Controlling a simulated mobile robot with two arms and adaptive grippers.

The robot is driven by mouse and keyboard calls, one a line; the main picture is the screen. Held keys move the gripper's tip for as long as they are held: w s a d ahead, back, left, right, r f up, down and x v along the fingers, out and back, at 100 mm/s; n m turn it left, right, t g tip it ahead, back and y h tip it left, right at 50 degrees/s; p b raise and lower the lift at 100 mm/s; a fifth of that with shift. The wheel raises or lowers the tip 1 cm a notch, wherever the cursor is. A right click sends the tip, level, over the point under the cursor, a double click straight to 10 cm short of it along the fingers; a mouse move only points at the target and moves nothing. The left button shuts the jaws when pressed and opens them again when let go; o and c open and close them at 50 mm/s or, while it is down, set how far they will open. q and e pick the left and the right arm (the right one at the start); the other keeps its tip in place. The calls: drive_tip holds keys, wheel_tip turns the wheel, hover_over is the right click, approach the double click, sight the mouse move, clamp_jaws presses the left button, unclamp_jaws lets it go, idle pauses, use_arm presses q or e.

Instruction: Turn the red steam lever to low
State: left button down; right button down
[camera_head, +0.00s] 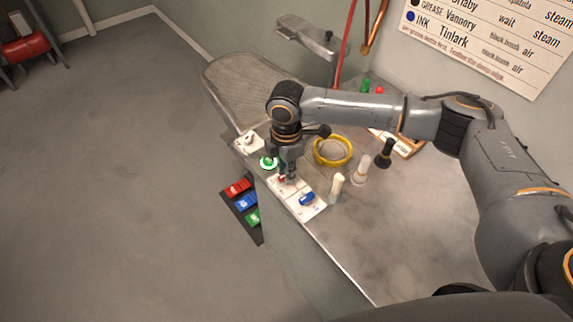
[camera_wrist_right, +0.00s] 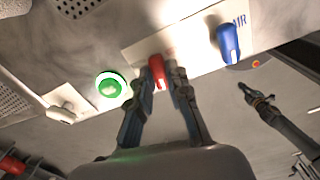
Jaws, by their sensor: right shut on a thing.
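The red steam lever (camera_wrist_right: 157,70) sits on a white panel on the table's front edge. In the head view the red lever (camera_head: 282,179) is mostly hidden by my right gripper (camera_head: 287,175), which comes down on it from above. In the right wrist view the fingers of my right gripper (camera_wrist_right: 166,84) are closed around the lever, one on each side. The panel's markings by the red lever are too small to read. My left gripper is not in the head view.
A blue lever (camera_head: 307,198) is beside the red one on the white panel (camera_head: 314,211). A green button (camera_head: 268,163) and a white switch (camera_head: 249,139) sit to the left. Coloured pedals (camera_head: 246,202) are on the floor.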

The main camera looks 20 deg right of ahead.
drive_tip(key=m+p, duration=0.1)
drive_tip(key=p, duration=0.1)
drive_tip(key=m+p, duration=0.3)
drive_tip(key=p, duration=0.1)
drive_tip(key=shift+r+m, duration=0.25)
drive_tip(key=shift+m, duration=0.15)
drive_tip(key=shift+f+m+p, duration=0.2)
drive_tip(key=shift+m+p, duration=0.9)
drive_tip(key=shift+p, duration=0.15)
drive_tip(key=c, duration=1.3)
unclamp_jaws()
wheel_tip(320, 180, up, 12)
drive_tip(key=shift+f, duration=0.1)
